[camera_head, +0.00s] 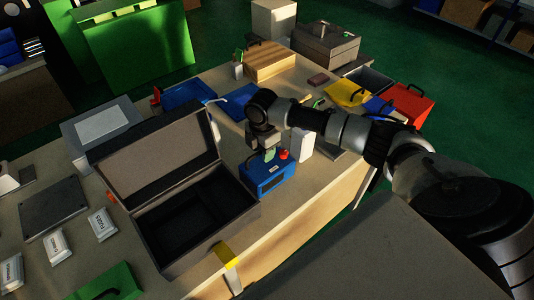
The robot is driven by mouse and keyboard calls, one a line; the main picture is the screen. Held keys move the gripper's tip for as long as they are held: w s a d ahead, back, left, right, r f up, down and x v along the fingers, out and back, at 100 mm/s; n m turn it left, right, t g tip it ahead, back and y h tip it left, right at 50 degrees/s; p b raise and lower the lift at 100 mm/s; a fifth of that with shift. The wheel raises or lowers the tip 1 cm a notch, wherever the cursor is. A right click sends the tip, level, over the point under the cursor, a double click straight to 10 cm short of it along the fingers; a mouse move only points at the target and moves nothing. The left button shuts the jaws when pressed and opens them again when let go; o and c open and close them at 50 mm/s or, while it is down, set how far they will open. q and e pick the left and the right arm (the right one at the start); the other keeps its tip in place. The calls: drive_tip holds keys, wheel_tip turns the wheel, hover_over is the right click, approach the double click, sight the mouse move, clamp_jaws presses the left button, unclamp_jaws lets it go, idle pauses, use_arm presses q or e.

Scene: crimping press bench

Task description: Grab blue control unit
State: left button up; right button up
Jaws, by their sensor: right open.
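The blue control unit (268,179) is a small blue box with a red button on top. It sits on the bench just right of the open grey case. My right gripper (268,153) is directly above the unit, pointing down, with its fingers at the unit's top beside the red button. It is open. Whether the fingers touch the unit cannot be told. My left gripper is not in view.
The open case (195,220) stands left of the unit, its lid raised. A white box (301,144) stands close behind the unit on the right. Several white packets lie at the left.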

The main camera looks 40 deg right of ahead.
drive_tip(key=shift+f, duration=0.35)
drive_tip(key=shift+c, duration=0.4)
clamp_jaws()
idle(0.7)
drive_tip(key=shift+w+r, duration=0.1)
